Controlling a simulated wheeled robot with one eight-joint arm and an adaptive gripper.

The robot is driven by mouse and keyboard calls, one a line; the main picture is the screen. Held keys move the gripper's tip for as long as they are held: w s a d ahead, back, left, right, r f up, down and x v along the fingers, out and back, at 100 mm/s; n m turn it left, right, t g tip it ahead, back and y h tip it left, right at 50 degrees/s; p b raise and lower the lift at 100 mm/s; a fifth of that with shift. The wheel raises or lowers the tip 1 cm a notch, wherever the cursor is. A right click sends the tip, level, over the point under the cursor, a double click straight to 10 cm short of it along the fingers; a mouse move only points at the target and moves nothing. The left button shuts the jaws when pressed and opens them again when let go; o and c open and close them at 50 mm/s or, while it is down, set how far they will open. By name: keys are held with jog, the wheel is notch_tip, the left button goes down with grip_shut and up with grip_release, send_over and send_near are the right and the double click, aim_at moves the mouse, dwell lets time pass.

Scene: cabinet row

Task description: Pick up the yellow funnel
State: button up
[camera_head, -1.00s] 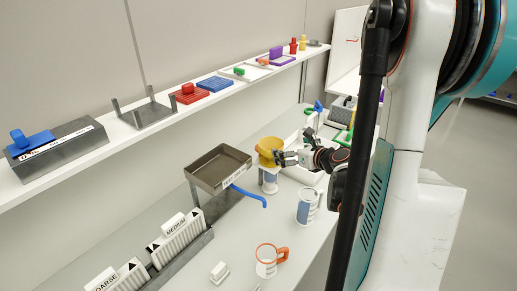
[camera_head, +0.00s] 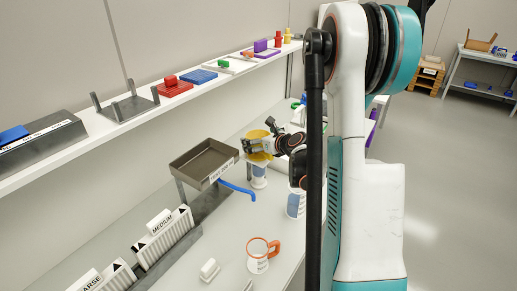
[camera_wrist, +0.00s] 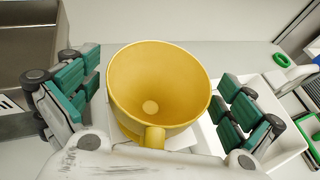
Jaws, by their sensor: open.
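The yellow funnel (camera_wrist: 152,62) is in the middle of the wrist view, its wide mouth toward the camera and its small hole showing inside. A short yellow tab or handle points toward my wrist. My gripper (camera_wrist: 158,95) is open, with one green-padded finger on each side of the funnel. A gap shows on both sides, so the pads look apart from it. In the head view the funnel (camera_head: 257,134) stands above a white and blue container (camera_head: 260,171), partly hidden by my gripper. Its lower end is hidden.
A white bin (camera_wrist: 285,125) lies right in the wrist view. A blue-banded cup (camera_head: 295,203) and an orange-handled mug (camera_head: 258,255) stand nearer.

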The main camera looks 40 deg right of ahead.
jog(key=c, duration=1.1)
jog(key=shift+o, duration=0.2)
jog(key=shift+r, duration=0.1)
